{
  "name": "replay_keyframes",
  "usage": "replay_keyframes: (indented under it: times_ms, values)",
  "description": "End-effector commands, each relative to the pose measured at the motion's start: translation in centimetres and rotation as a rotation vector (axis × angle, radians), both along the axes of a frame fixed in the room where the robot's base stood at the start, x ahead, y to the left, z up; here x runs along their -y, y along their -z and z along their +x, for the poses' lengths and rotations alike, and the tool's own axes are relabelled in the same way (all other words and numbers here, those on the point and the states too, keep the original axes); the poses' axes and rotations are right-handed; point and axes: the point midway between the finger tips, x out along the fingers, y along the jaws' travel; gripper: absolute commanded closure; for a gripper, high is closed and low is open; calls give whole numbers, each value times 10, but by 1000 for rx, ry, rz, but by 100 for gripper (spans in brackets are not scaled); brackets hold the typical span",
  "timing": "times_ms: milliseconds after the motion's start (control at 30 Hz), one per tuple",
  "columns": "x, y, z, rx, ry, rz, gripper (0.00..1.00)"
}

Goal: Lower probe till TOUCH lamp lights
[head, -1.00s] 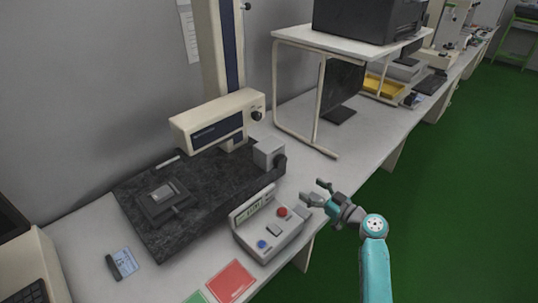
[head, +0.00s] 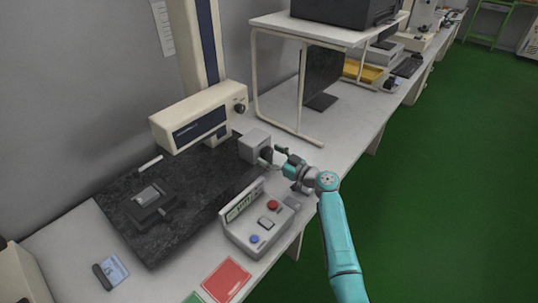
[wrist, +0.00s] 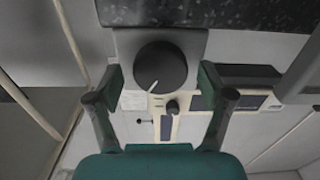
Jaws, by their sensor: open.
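A grey block with a round dark knob (head: 266,155) stands at the right edge of the black stone plate. In the wrist view the knob (wrist: 160,68), with a white pointer mark, appears between my gripper's fingers. My gripper (head: 279,159) is open just right of the knob; I cannot tell whether its fingers touch it. A cream measuring head (head: 190,116) sits on a tall column above the plate. A pale thin rod (head: 150,163) shows below its left end; I cannot tell whether it is the probe. A control box (head: 258,222) has a display and red and blue buttons. No lit lamp is distinguishable.
A small dark stepped block (head: 154,201) lies on the stone plate (head: 150,245). The control box stands close below my gripper. A white stand (head: 258,85) with a dark machine on top rises behind. Red card (head: 226,279) lies at the front edge.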

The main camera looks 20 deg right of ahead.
Motion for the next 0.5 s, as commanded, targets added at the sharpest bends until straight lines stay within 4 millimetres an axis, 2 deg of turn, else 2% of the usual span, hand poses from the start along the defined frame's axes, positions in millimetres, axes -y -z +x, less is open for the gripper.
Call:
replay_keyframes:
  times_ms: [400,467,500]
  values:
    - [-5,0,7,0,0,0,20]
    - [-5,0,7,0,0,0,32]
    - [-5,0,7,0,0,0,42]
